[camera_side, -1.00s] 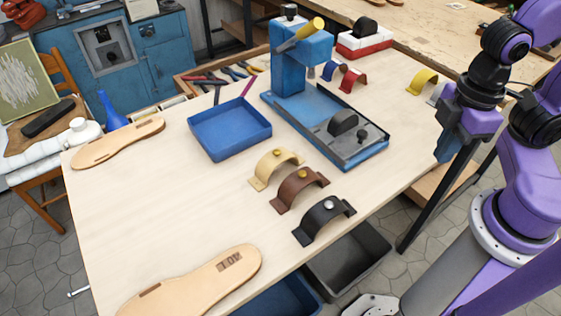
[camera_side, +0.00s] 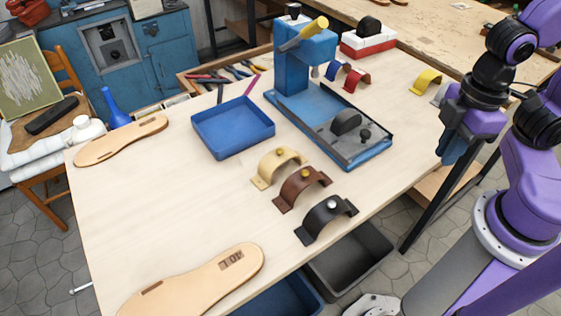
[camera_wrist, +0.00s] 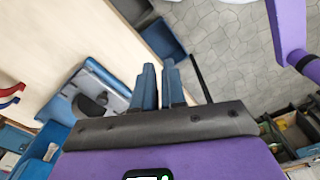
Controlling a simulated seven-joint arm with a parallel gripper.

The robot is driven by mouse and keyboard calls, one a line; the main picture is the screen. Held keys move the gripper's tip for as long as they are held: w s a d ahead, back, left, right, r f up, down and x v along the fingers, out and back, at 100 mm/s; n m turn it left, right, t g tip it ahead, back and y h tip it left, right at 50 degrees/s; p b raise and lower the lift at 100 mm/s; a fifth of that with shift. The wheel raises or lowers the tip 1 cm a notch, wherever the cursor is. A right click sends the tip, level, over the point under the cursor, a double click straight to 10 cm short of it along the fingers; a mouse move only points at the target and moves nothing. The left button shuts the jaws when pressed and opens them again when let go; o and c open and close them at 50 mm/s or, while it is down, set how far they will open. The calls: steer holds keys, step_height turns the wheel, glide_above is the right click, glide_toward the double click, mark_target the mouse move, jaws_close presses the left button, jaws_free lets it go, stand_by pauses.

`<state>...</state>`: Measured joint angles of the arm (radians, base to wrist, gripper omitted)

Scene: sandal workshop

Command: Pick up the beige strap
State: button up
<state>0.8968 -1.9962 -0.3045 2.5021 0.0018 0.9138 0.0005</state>
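The beige strap (camera_side: 278,167) is an arched band with a gold knob on top, standing on the table in the side view. It is the farthest of three straps in a row, beside the brown strap (camera_side: 302,189). My gripper (camera_side: 450,152) is beyond the table's right edge in the side view, well away from the beige strap. In the wrist view its two blue fingers (camera_wrist: 158,66) have a narrow gap between them, with nothing seen in it. I do not see the beige strap in the wrist view.
A black strap (camera_side: 326,219) stands nearest the table's front edge. A blue tray (camera_side: 232,147) and a blue press (camera_side: 300,75) stand behind the row. Tan soles (camera_side: 195,284) lie at the left and front. The table between them is clear.

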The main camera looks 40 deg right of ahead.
steer(key=o, duration=1)
steer(key=n, duration=0.6)
glide_toward(280, 149)
steer(key=f, duration=1)
steer(key=shift+a, duration=0.2)
